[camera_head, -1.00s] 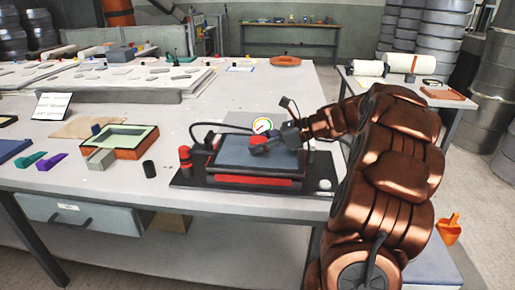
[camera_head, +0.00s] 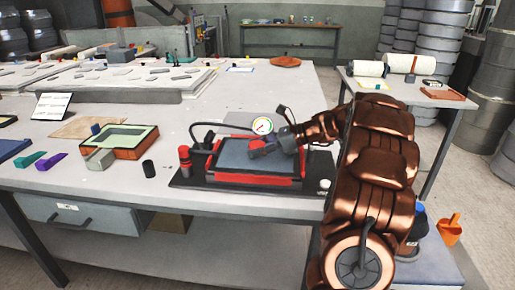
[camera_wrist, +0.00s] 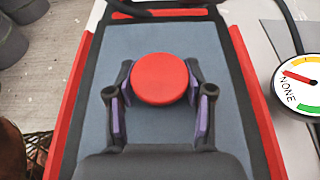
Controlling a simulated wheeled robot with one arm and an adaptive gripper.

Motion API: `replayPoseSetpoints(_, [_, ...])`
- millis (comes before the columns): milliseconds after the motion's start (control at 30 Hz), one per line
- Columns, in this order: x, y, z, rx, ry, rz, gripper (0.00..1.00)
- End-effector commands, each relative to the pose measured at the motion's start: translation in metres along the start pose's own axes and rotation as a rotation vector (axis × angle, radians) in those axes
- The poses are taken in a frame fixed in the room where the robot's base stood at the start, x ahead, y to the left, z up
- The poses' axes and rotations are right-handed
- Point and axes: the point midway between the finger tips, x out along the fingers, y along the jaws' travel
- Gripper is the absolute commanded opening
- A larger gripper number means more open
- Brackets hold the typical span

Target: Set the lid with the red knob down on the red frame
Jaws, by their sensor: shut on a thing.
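The lid (camera_head: 235,155) is a flat grey-blue panel with a dark border. It lies level over the red frame (camera_head: 250,181), whose red edges show around it. In the wrist view the lid (camera_wrist: 200,40) sits between the red side strips of the frame (camera_wrist: 258,110). My gripper (camera_head: 268,148) is over the lid's middle. In the wrist view its purple-padded fingers (camera_wrist: 162,92) are shut on the round red knob (camera_wrist: 165,75), one on each side. I cannot tell whether the lid's underside touches the frame.
A pressure gauge (camera_head: 262,125) stands behind the frame. A red bottle-like fitting (camera_head: 184,160) stands at the left on the black base plate (camera_head: 188,181). A small black cylinder (camera_head: 148,167) and an orange-walled mould (camera_head: 122,150) are further left on the table.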

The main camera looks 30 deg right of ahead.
Motion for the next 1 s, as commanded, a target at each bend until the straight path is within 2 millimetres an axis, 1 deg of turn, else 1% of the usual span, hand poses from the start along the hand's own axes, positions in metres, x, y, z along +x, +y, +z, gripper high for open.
replayPoseSetpoints(67, [0.0, 0.0, 0.0, 0.0, -0.001, 0.0, 0.0])
replayPoseSetpoints(100, [0.0, 0.0, -0.001, 0.0, 0.0, 0.0, 0.54])
replayPoseSetpoints(300, [0.0, 0.0, -0.001, 0.0, 0.0, 0.0, 0.75])
replayPoseSetpoints(333, [0.0, 0.0, -0.001, 0.0, 0.0, 0.0, 0.77])
replayPoseSetpoints(667, [0.0, 0.0, -0.001, 0.0, 0.001, 0.0, 0.77])
replayPoseSetpoints(733, [-0.004, 0.0, 0.0, 0.0, 0.0, -0.001, 0.77])
replayPoseSetpoints(867, [-0.02, -0.001, 0.0, 0.001, -0.001, -0.003, 0.77])
replayPoseSetpoints(1000, [-0.046, -0.001, 0.001, -0.002, -0.001, -0.003, 0.77])
